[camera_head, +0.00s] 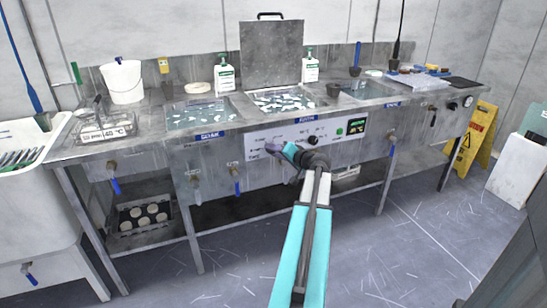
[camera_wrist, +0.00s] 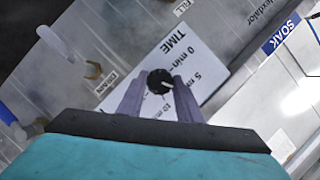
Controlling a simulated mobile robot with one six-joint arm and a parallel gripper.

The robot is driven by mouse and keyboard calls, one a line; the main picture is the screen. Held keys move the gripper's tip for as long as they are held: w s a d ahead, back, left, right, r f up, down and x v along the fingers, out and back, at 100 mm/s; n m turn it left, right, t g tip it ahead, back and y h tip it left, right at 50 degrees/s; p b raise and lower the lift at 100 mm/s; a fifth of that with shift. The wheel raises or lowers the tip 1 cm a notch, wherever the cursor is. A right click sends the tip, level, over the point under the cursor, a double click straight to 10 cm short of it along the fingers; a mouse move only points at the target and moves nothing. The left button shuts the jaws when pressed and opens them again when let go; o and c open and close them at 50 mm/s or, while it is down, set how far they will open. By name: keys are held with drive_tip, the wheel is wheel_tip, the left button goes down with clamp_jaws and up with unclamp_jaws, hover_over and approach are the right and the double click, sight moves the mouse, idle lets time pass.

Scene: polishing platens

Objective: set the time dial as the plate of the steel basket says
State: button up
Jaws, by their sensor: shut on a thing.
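The time dial (camera_wrist: 158,80) is a black knob with a white mark, on a white plate (camera_wrist: 186,52) lettered TIME with 0, 5 and 10 min. The mark points toward the picture's lower right, seemingly between 5 and 10 min; I cannot tell exactly. My gripper (camera_wrist: 161,86) has one finger on each side of the knob and is shut on it. In the head view my gripper (camera_head: 276,150) is at the left of the front panel and hides the dial. The steel basket (camera_head: 105,125) stands at the bench's left; its plate (camera_head: 117,131) reads 40 °C, its minutes figure unclear.
Blue-handled taps (camera_head: 236,186) stick out below the bench front. A yellow sign (camera_head: 472,140) stands at the right. Open floor lies in front.

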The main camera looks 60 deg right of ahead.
drive_tip(key=m+t+b, duration=0.1)
drive_tip(key=m, duration=0.2)
drive_tip(key=m+t+b, duration=0.1)
drive_tip(key=m, duration=0.2)
drive_tip(key=m+t+b, duration=0.2)
drive_tip(key=m, duration=0.1)
drive_tip(key=shift+w+f, duration=0.1)
drive_tip(key=shift+f, duration=0.2)
drive_tip(key=shift+m, duration=0.3)
drive_tip(key=o, duration=1)
drive_tip(key=shift+o, duration=0.2)
drive_tip(key=p+v, duration=0.1)
drive_tip(key=v, duration=1.3)
drive_tip(key=shift+w, duration=0.1)
